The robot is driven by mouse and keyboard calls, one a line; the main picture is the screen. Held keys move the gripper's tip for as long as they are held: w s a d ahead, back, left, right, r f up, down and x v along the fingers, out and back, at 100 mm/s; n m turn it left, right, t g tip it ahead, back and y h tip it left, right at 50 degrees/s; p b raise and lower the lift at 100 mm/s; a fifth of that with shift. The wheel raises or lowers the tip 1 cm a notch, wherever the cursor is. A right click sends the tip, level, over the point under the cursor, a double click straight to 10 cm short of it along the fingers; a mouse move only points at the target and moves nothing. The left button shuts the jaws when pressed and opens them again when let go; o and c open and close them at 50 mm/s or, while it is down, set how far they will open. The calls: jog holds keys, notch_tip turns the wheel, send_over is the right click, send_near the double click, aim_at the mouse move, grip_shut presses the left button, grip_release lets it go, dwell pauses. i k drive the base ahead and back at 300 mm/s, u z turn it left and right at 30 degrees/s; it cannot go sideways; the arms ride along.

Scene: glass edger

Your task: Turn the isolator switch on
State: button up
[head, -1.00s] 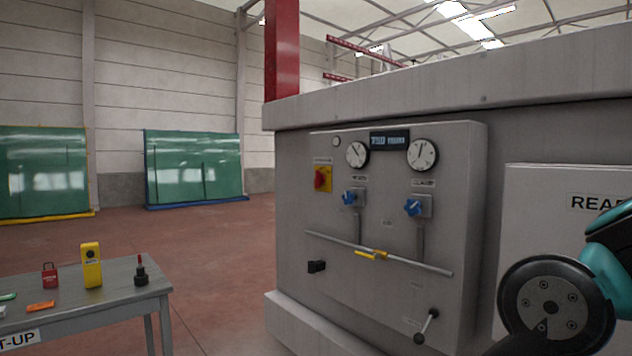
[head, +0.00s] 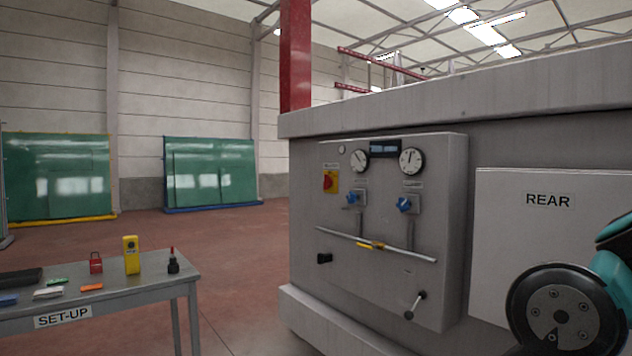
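The isolator switch (head: 330,181) is a red rotary knob on a yellow plate, at the upper left of the grey control panel (head: 340,285) on the machine's side. The knob's exact angle is too small to read. A dark and teal part of my arm shows at the lower right of the head view, well apart from the switch. My gripper is not in view.
The panel also carries two gauges (head: 411,161), blue valve handles (head: 404,205), a rail with a yellow handle (head: 370,245) and a lever (head: 415,306). A set-up table (head: 150,289) with small items stands left. Red floor (head: 240,250) between is clear.

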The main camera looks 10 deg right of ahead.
aim_at(327, 180)
jog(key=u, duration=0.75)
jog(key=i, duration=1.2)
jog(key=u, duration=0.65)
jog(key=i, duration=1.45)
jog(key=z, duration=0.85)
jog(key=i, duration=0.95)
jog(key=z, duration=0.95)
